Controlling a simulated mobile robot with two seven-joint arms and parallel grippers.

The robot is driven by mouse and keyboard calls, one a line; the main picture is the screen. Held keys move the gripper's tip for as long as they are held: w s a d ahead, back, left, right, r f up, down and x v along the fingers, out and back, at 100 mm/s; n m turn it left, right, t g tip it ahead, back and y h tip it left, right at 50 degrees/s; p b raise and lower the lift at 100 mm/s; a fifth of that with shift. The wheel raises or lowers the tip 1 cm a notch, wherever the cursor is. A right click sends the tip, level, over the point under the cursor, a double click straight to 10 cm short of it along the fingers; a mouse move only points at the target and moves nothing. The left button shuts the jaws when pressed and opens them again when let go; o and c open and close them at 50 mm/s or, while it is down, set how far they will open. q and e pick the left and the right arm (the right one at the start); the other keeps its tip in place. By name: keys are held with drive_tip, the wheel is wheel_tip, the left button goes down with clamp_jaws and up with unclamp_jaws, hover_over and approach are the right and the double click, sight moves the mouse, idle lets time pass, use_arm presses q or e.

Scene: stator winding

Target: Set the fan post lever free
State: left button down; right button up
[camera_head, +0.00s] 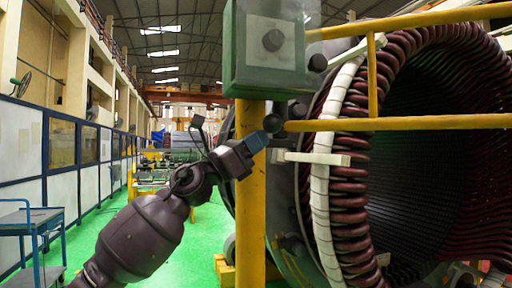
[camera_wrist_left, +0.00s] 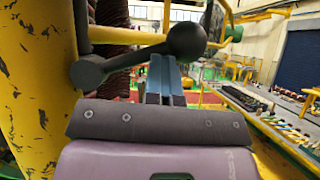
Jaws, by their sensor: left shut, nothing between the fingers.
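The fan post lever (camera_wrist_left: 135,60) is a dark grey bar in the left wrist view. It runs from a round pivot at the yellow post to a dark ball knob (camera_wrist_left: 187,40). The knob also shows in the head view (camera_head: 272,122), in front of the yellow post (camera_head: 250,200). My left gripper (camera_head: 264,138) is shut and empty, its blue fingertips beside the knob. In the left wrist view the fingers (camera_wrist_left: 165,80) lie just below the bar and knob; I cannot tell whether they touch. My right gripper is not in view.
A green box (camera_head: 272,50) sits on top of the post. Yellow rails (camera_head: 420,122) run right from it, in front of the large stator with brown coils (camera_head: 350,180). A blue cart (camera_head: 35,225) stands at the far left.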

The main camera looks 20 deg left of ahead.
use_arm(q)
drive_tip(key=shift+s+d+r, duration=0.15)
drive_tip(key=shift+s+r, duration=0.05)
drive_tip(key=shift+r, duration=0.15)
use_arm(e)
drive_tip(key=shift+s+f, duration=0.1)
use_arm(q)
drive_tip(key=shift+r+g, duration=0.15)
drive_tip(key=shift+g, duration=0.25)
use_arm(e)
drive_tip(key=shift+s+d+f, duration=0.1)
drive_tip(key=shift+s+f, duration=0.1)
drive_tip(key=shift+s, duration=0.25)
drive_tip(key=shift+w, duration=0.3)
